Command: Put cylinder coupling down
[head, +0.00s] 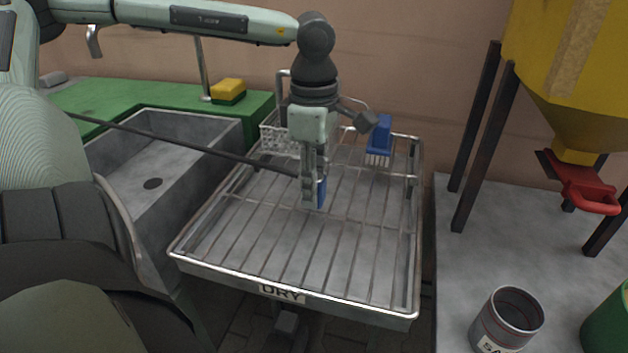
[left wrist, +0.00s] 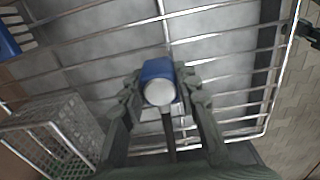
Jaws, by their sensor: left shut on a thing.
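My left gripper (head: 314,203) points down over the middle of the wire drying rack (head: 225,268), which has a "DRY" label on its front. It is shut on the cylinder coupling (head: 321,192), a small blue piece partly hidden by the fingers. In the left wrist view the coupling (left wrist: 157,70) shows blue with a pale round end between the fingertips of the gripper (left wrist: 160,85). Rack wires lie right behind it. I cannot tell whether it touches them. My right gripper is not in view.
A blue brush (head: 380,138) and a white wire basket (head: 279,139) are at the rack's back. A grey sink (head: 165,160) is left, with a yellow-green sponge (head: 228,91) behind. A can (head: 507,320) and yellow hopper (head: 560,90) are right. The rack's front is clear.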

